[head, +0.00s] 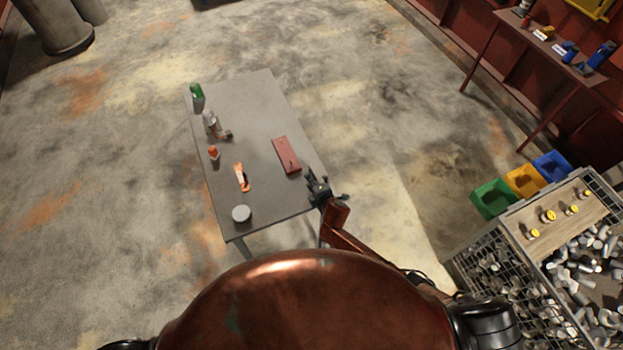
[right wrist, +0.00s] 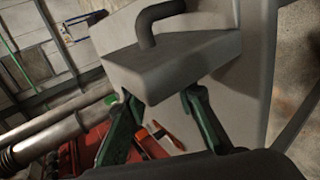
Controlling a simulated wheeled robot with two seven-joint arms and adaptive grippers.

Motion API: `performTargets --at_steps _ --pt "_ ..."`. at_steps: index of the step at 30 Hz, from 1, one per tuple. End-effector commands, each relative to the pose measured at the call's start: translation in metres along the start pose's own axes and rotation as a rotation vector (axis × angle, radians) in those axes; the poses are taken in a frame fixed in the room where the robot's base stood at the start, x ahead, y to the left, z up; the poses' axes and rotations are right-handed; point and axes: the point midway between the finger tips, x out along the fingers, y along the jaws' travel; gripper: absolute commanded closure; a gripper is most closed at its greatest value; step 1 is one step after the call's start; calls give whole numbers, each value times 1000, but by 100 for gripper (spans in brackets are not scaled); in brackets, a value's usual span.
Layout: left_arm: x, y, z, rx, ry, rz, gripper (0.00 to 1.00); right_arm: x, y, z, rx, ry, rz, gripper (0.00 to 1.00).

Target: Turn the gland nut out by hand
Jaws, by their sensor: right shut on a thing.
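My right gripper (head: 318,188) is at the right edge of the grey table in the head view. In the right wrist view its two green fingers (right wrist: 160,108) close against the lower end of a pale grey block (right wrist: 165,68). A dark bent rod (right wrist: 155,20) stands out of the block's top. I cannot make out a gland nut by its shape. A flat red piece (head: 284,153) lies on the table, just beyond the gripper, with a small dark part on it. An orange tool (head: 241,177) lies left of it. My left gripper is not in view.
The table (head: 250,110) also holds a green bottle (head: 197,91), a grey-white can (head: 209,117), a small orange-topped item (head: 214,152) and a round grey tin (head: 241,213). Green (head: 491,198), yellow (head: 525,181) and blue (head: 552,165) bins and a parts crate stand at right.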

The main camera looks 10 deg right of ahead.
Motion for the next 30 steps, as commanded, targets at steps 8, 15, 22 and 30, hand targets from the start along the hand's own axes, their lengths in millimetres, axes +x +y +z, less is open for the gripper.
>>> performTargets --at_steps 8,15,22,30 --pt "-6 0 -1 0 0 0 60 0 2 2 -1 -2 -13 99" --pt "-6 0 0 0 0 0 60 0 2 2 -1 -2 -13 99" --pt "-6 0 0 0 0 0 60 0 2 1 -1 -2 -13 63" --pt "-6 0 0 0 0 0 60 0 1 0 -1 0 -14 56"
